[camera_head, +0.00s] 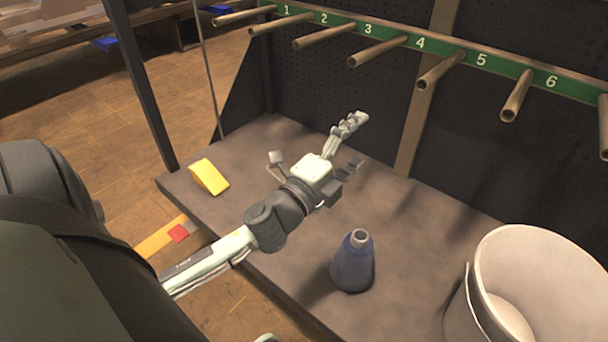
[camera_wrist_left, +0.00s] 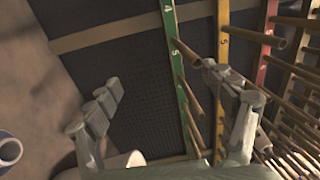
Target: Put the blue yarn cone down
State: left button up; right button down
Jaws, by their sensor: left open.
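The blue yarn cone (camera_head: 352,265) stands upright on the grey-brown tabletop (camera_head: 420,240), with its narrow, pale open tip upward. My left gripper (camera_head: 352,142) is open and empty. It is above the tabletop, behind the cone in the head view, apart from it and pointing toward the peg rack. In the left wrist view the open fingers (camera_wrist_left: 170,97) have nothing between them but the rack behind. A round blue-and-white end at the left edge of that view looks like the cone's tip (camera_wrist_left: 9,150). My right gripper is not in view.
A rack of numbered pegs (camera_head: 395,45) on a green strip runs along the back. A large white bucket (camera_head: 560,250) stands at the right. A yellow wedge (camera_head: 209,176) lies near the table's left edge. The tabletop between cone and rack is clear.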

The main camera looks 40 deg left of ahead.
pick_arm(q)
jog(key=s+a+f+n+g+y, duration=0.2)
jog(key=s+f+n+g+y, duration=0.1)
jog(key=s+f+n+g, duration=0.9)
jog(key=s+d+f+n+h, duration=0.2)
jog(key=s+d+f+n, duration=0.2)
jog(key=s+f, duration=0.2)
jog(key=shift+s+d+g, duration=0.2)
jog(key=shift+d+g, duration=0.05)
jog(key=shift+g, duration=0.15)
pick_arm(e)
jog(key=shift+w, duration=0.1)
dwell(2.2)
pick_arm(q)
notch_tip(320, 180, down, 8)
jog(key=s+a+g+p, duration=0.1)
jog(key=a+g+p, duration=0.1)
jog(key=p, duration=0.3)
jog(key=shift+f, duration=0.25)
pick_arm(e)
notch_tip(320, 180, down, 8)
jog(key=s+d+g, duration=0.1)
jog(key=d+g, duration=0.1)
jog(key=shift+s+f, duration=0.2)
pick_arm(q)
jog(key=shift+s+a, duration=0.1)
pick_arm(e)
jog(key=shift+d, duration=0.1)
